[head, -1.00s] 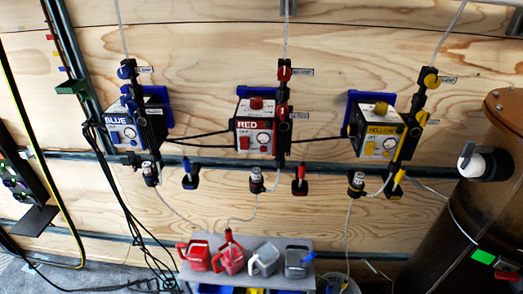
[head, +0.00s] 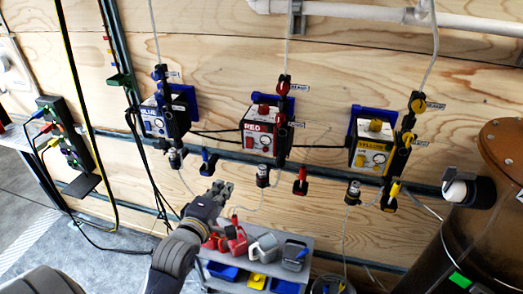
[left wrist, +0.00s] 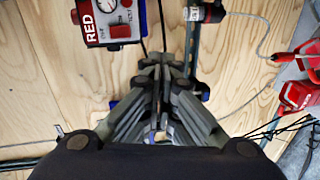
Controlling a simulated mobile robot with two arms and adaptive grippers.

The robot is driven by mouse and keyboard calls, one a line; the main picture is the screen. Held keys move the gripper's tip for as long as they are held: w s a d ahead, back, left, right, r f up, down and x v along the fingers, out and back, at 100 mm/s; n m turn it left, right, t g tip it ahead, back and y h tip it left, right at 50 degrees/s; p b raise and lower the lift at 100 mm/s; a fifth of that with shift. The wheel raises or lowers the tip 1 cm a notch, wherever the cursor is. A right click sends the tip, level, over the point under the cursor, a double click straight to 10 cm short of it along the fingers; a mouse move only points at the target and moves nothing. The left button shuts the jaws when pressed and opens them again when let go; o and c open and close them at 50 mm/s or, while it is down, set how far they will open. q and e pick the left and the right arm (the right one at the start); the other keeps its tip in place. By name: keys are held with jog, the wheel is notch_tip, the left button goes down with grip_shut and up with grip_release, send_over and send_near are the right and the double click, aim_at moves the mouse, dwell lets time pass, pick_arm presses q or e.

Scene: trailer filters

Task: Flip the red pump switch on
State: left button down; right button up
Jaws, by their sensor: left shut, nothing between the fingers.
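The red pump box (head: 258,132), labelled RED, is mounted on the plywood wall between the blue and yellow boxes. It also shows at the upper left of the left wrist view, turned sideways, with its label (left wrist: 88,20) and a small red switch (left wrist: 121,31) on its front. The switch position is too small to tell. My left gripper (head: 224,187) is shut and empty, below and left of the red box in the head view. In the left wrist view its closed fingers (left wrist: 160,62) are apart from the box. My right gripper is not in view.
The blue box (head: 157,120) and yellow box (head: 372,148) flank the red one. Below is a grey shelf (head: 310,250) with red and grey jugs. A brown tank (head: 470,245) stands at right. Hoses and black cables hang along the wall.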

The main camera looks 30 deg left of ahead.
pick_arm(q)
jog(key=shift+n+t, duration=0.4)
jog(key=shift+n, duration=0.1)
jog(key=r, duration=0.3)
jog(key=d+r, duration=0.1)
jog(key=shift+s+r, duration=0.25)
jog(key=shift+r, duration=0.15)
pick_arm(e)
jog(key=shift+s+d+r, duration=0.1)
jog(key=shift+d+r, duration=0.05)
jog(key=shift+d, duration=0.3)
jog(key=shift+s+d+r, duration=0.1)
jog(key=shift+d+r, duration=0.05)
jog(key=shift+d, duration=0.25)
pick_arm(q)
jog(key=p, duration=0.4)
send_near(246, 145)
jog(key=x, duration=0.7)
jog(key=shift+s+a+f, duration=0.1)
jog(key=shift+a+f, duration=0.1)
jog(key=shift+f, duration=0.05)
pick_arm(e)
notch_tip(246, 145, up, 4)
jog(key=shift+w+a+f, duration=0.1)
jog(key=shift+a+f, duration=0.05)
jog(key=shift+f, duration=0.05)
